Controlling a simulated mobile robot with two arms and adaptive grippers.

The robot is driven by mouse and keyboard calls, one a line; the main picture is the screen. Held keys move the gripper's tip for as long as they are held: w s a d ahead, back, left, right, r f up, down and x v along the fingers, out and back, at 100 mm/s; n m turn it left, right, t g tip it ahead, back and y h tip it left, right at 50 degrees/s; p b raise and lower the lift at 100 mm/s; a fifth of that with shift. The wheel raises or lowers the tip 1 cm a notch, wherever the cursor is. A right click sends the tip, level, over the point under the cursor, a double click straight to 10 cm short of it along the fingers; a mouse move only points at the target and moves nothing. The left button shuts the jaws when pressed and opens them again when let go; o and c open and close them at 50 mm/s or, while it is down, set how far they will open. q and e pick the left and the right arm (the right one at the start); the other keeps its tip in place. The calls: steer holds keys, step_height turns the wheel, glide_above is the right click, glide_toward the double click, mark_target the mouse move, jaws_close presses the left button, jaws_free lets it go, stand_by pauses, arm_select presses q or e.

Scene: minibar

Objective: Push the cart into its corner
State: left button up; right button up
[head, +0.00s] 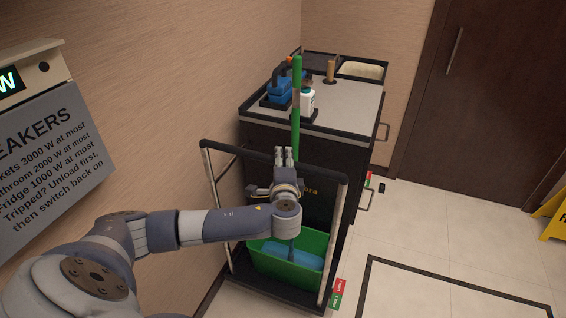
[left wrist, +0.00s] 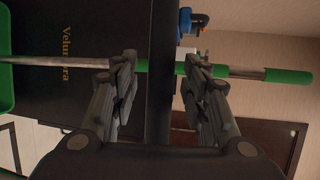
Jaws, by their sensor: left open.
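The cart (head: 318,130) is dark with a grey top and stands along the left wall near the back wall. Its near end has a push frame with a black top bar (head: 325,172) over a green bucket (head: 262,268). My left gripper (head: 285,155) is over that bar, fingers pointing at the cart. In the left wrist view the gripper (left wrist: 160,85) is open, with the dark bar (left wrist: 158,115) running between its fingers. A green and grey mop handle (left wrist: 275,75) crosses close beyond the fingers; I cannot tell if they touch it. My right gripper is not in view.
Bottles (head: 307,100) and a blue item (head: 280,91) stand on the cart top. A dark rectangle outline (head: 460,283) marks clear floor at right. A yellow sign (head: 554,212) stands at the right edge, before a dark door (head: 480,100). A wall sign (head: 50,150) hangs at left.

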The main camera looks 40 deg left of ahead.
arm_select(q)
jaws_close()
steer(key=shift+w+a+r+b, duration=0.2)
steer(key=shift+w+b, duration=0.15)
steer(key=shift+w, duration=0.25)
steer(key=w, duration=0.4)
steer(key=shift+a+b, duration=0.35)
steer(key=shift+b, duration=0.05)
steer(key=shift+c, duration=1.9)
jaws_free()
steer(key=shift+r, duration=0.1)
steer(key=o, duration=0.4)
steer(key=shift+f, duration=0.2)
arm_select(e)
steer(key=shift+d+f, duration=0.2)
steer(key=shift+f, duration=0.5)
